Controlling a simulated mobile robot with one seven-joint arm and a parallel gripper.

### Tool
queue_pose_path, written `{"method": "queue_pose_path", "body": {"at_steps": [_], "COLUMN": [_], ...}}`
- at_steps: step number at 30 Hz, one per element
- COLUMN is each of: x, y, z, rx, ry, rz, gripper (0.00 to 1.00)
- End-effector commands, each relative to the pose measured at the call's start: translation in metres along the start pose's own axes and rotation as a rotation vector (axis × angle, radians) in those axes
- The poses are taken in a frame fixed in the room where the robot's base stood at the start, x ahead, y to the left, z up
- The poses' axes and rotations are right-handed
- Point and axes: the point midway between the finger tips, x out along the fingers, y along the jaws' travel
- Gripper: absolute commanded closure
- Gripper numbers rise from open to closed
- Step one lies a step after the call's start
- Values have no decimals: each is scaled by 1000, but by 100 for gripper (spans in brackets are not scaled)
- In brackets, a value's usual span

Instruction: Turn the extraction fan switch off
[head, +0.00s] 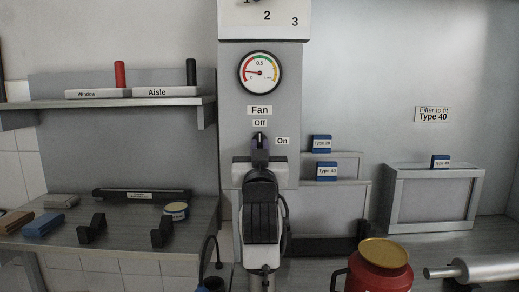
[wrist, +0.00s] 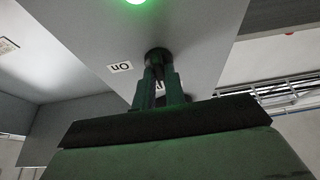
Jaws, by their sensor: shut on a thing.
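The fan switch (head: 259,137) is a small dark knob on the grey column, below the "Fan" and "Off" labels (head: 259,122) and left of the "On" label (head: 282,141). A small light mark on it seems to point up towards "Off". My gripper (head: 260,153) is in front of the switch and shut on it, covering its lower part. In the wrist view the fingers (wrist: 161,85) close on the dark round knob (wrist: 157,55). The "On" label (wrist: 121,67) shows beside them; another label is mostly hidden behind the fingers.
A round gauge (head: 260,72) sits above the labels; its needle points left, low on the scale. A green light (wrist: 136,1) glows in the wrist view. A shelf (head: 110,104) stands left, a red canister (head: 378,275) front right, and blue filter boxes (head: 326,172) right of my arm.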

Motion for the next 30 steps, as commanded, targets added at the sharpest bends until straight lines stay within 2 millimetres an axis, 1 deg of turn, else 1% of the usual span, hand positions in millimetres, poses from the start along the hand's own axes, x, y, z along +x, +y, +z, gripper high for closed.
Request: {"method": "queue_pose_path", "body": {"at_steps": [11, 12, 16, 25, 28, 30], "x": [0, 0, 0, -1, -9, -20], "y": [0, 0, 0, 0, 0, 0], "z": [0, 0, 0, 0, 1, 2], "rx": [-5, -5, -4, -3, -3, -3], "ry": [0, 0, 0, 0, 1, 2], "rz": [-1, -1, -1, -1, -1, -1], "gripper": [100, 83, 66, 66, 66, 66]}}
